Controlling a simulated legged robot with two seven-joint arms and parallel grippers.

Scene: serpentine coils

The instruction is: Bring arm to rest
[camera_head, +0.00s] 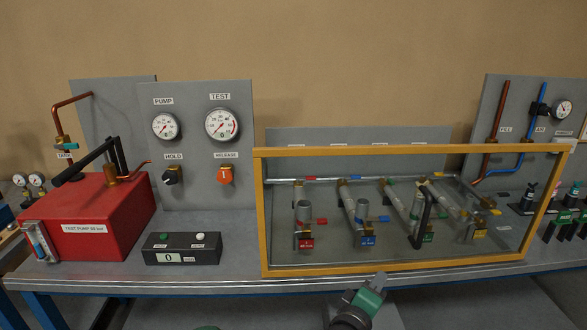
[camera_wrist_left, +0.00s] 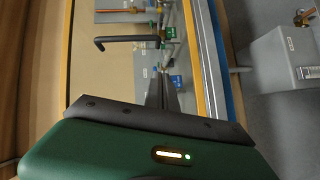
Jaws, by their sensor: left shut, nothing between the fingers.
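My left gripper (camera_head: 378,280) shows at the bottom of the head view, in front of the bench edge and below the wood-framed clear case (camera_head: 262,210). In the left wrist view its dark fingers (camera_wrist_left: 160,90) are together with nothing between them, and its green housing fills the bottom of the picture. It appears apart from the case and the coils. A black bent handle (camera_head: 425,215) stands inside or behind the clear front; the left wrist view also shows a black bent handle (camera_wrist_left: 125,40).
The grey bench (camera_head: 210,276) carries a red test pump (camera_head: 110,215), a black button box (camera_head: 182,248) and a gauge panel (camera_head: 200,105). Coils with coloured tags sit behind the clear front. A pipe panel (camera_head: 510,115) and valves stand right. Space before the bench looks open.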

